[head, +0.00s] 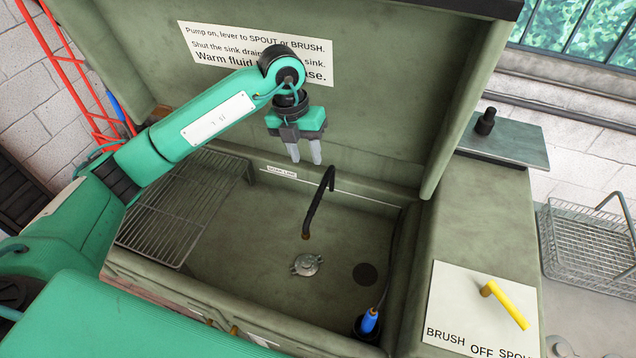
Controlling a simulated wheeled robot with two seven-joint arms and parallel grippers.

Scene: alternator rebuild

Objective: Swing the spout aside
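The spout (318,197) is a thin black curved tube with a brass-coloured tip. It rises from the back wall of the sink (250,235) and its tip hangs over the basin, above and behind a round metal drain piece (306,264). My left gripper (304,152) is above the back of the sink, a little left of the spout's bend and apart from it in the picture. Its two pale fingers point down with a narrow gap between them and nothing visible in it. My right gripper is not in view.
A wire rack (185,205) covers the sink's left side. A yellow lever (505,305) sits on the right panel. A wire basket (590,245) is at far right. The raised lid (380,100) stands behind.

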